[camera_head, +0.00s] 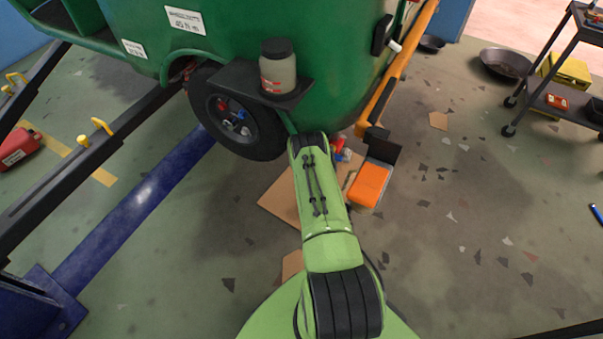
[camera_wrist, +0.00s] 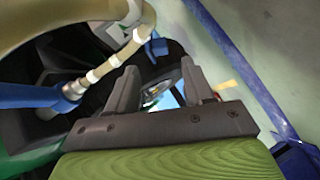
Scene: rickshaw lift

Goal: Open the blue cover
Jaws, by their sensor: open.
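In the wrist view my gripper (camera_wrist: 158,80) is open, its two dark fingers apart with nothing clearly held between them. A small blue piece (camera_wrist: 156,47), possibly the blue cover, shows just beyond the fingertips beside a beige curved hose (camera_wrist: 128,48). A larger blue part (camera_wrist: 28,96) is at the left, by the hose's lower end. I cannot tell which blue part is the cover. In the head view, small blue pieces (camera_head: 229,125) and a red piece (camera_head: 222,105) show at the wheel hub. My gripper is hidden there behind my arm and the vehicle.
The black wheel (camera_head: 262,138) is under the green vehicle (camera_head: 230,40). A jar (camera_head: 278,68) stands on a dark shelf (camera_head: 235,78) above my arm's end. An orange box (camera_head: 368,184) lies right of my arm. A blue beam (camera_head: 140,200) runs left; floor at right is mostly free.

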